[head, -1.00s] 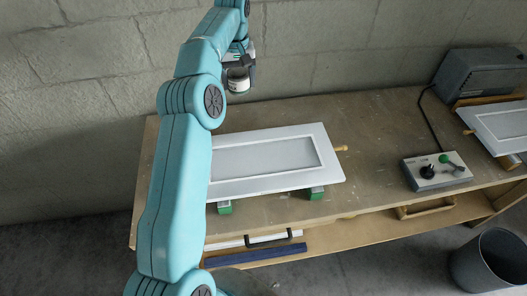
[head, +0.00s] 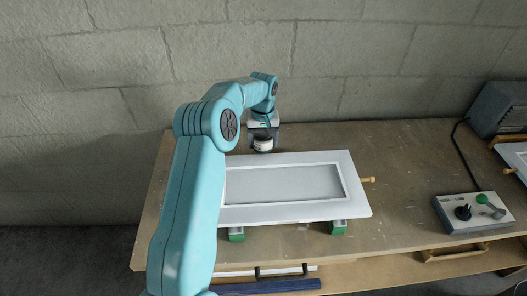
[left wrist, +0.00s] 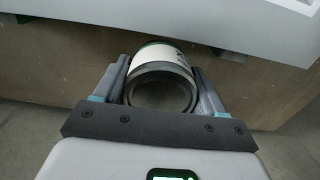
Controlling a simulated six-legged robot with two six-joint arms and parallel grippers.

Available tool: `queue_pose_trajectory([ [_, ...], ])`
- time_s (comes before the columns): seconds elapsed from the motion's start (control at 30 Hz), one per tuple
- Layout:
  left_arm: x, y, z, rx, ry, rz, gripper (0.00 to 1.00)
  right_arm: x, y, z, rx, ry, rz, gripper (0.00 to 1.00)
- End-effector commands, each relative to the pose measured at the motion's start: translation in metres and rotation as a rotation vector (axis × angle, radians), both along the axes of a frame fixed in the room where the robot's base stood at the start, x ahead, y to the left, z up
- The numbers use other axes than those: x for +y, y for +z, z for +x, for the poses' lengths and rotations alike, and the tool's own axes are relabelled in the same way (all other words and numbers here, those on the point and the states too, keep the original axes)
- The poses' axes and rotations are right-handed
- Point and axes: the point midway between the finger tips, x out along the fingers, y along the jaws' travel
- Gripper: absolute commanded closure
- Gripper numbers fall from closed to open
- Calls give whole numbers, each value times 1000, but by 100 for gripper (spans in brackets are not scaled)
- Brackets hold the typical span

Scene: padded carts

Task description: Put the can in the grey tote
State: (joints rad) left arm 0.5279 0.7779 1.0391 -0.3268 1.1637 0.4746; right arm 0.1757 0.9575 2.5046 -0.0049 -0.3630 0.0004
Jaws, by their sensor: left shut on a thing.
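My left gripper (head: 263,141) is shut on the can (head: 263,147), a short white cylinder with a dark end. It holds the can by the back edge of the white framed panel; I cannot tell how high above the bench it is. In the left wrist view the can (left wrist: 162,67) sits between the two fingers, its round dark end facing the camera. I cannot make out a grey tote in any view. My right gripper is not in view.
The white panel (head: 240,214) lies on green-ended supports on the wooden bench (head: 400,150). A control box (head: 472,212) with a green knob and a grey machine (head: 500,108) stand at the right. A block wall (head: 350,50) is behind. The bench between panel and control box is clear.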

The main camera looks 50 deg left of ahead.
Motion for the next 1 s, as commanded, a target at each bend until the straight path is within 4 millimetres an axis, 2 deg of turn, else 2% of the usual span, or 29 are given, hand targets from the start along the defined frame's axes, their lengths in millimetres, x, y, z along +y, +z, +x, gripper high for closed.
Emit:
queue_pose_trajectory([
  [0.23,2,-21,1,1,1,0,70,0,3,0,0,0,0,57],
  [0.43,3,-51,2,2,0,1,70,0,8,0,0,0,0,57],
  [0.77,3,-57,2,0,0,1,70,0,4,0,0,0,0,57],
  [0.8,3,-57,2,1,0,1,23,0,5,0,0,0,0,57],
  [0.83,3,-56,2,1,0,1,14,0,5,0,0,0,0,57],
  [0.87,2,-56,2,1,0,1,5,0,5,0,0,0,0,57],
  [1.0,2,-56,2,1,0,1,5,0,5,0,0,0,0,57],
])
